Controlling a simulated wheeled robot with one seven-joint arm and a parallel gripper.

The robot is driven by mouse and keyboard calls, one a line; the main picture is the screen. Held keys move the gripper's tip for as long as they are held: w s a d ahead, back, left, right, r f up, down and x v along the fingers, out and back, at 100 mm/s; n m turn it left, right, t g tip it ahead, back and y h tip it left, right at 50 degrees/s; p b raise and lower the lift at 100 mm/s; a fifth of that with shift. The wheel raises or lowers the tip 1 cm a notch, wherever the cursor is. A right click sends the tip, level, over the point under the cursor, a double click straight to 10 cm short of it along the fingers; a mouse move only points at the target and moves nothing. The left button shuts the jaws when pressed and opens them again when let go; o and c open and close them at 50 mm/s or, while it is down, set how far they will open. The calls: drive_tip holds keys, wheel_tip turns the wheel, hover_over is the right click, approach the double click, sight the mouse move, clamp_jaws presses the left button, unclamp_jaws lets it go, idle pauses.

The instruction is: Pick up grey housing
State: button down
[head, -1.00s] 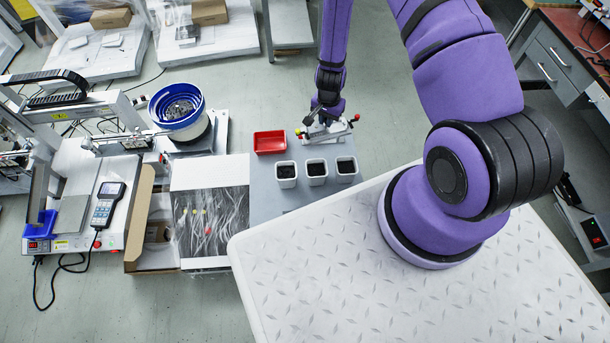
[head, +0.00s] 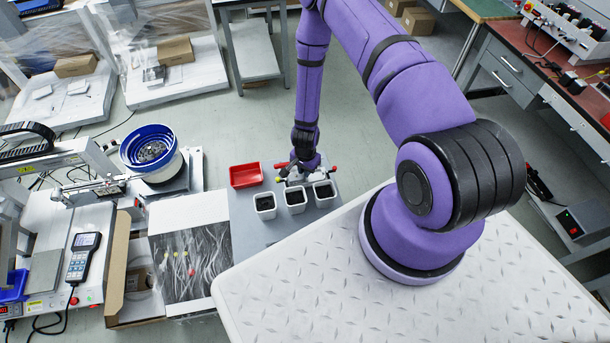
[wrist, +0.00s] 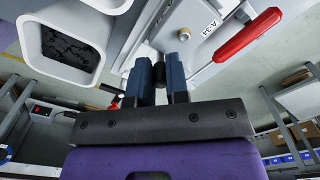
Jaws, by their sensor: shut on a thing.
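My gripper (head: 301,166) points down behind the row of white cups in the head view. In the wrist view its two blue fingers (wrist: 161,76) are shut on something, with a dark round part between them. A light grey piece with an "A-31" label (wrist: 211,27) and a red-handled clamp (wrist: 247,35) lies right beyond the fingertips. I take it as the grey housing. The exact grip contact is hidden.
White square cups with dark contents (head: 295,200) stand close in front; one is large in the wrist view (wrist: 68,43). A red tray (head: 246,175) is to the left on the grey table (head: 250,236). A blue bowl feeder (head: 150,150) stands further left.

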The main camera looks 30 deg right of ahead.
drive_tip(key=shift+f, duration=1.65)
drive_tip(key=shift+f, duration=0.15)
drive_tip(key=c, duration=1.1)
unclamp_jaws()
